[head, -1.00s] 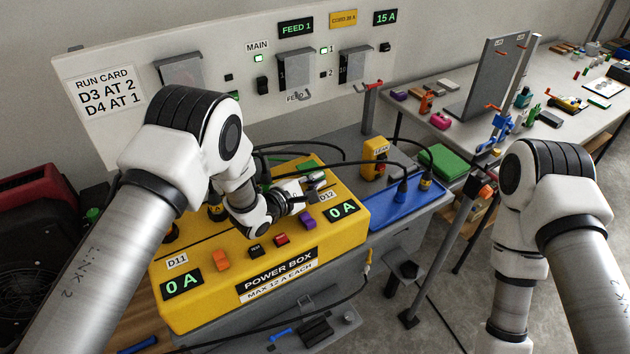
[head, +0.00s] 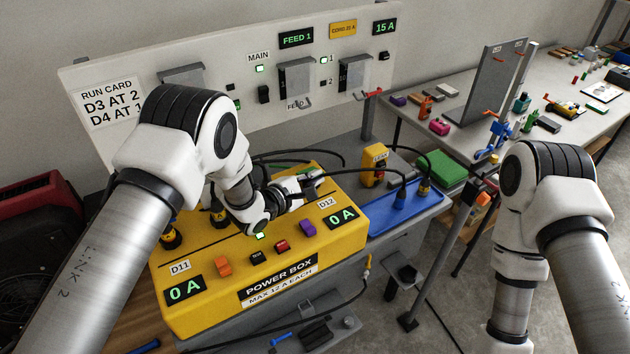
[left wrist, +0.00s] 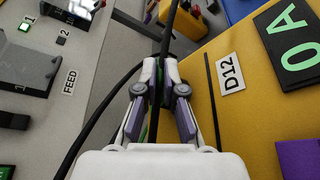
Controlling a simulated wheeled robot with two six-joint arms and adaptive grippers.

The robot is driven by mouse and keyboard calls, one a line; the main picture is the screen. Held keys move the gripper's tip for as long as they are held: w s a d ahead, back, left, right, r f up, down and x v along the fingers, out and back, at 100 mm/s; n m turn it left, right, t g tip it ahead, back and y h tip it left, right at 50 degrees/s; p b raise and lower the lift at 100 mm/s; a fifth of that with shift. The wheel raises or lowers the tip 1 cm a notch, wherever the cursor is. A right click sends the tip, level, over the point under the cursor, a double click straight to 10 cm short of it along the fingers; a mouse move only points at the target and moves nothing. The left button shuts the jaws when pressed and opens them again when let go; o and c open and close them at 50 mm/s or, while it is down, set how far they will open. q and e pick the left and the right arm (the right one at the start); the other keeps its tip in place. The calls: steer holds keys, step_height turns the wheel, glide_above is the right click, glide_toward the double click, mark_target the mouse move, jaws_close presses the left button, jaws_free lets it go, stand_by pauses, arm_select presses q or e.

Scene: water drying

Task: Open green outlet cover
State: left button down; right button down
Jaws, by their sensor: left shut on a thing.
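The yellow power box (head: 190,318) stands on the bench, with the D12 label (head: 326,203) on its top right. My left gripper (head: 312,183) is over the back right of the box top, behind that label. In the left wrist view its fingers (left wrist: 160,82) are closed together beside the box's back edge. A thin green sliver of the outlet cover (left wrist: 153,125) shows between the fingers. Most of the cover is hidden by the gripper, so its exact tilt cannot be told. A black cable (left wrist: 168,28) crosses at the fingertips. My right gripper is out of the picture.
Black plugs (head: 218,212) stand on the left of the box top. A blue tray (head: 383,222) with plugs and a yellow device (head: 374,165) lie to the right. The white panel (head: 215,65) rises behind. Black cables run close behind my left gripper.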

arm_select(q)
steer(key=shift+w+a+r+p, duration=0.25)
steer(key=shift+w+r, duration=0.1)
steer(key=shift+r, duration=0.2)
steer(key=shift+w+a+r+p, duration=0.2)
steer(key=shift+w+r, duration=0.1)
steer(key=shift+r, duration=0.2)
steer(key=c, duration=1.3)
jaws_free()
steer(key=shift+a+f, duration=0.1)
steer(key=v, duration=1.2)
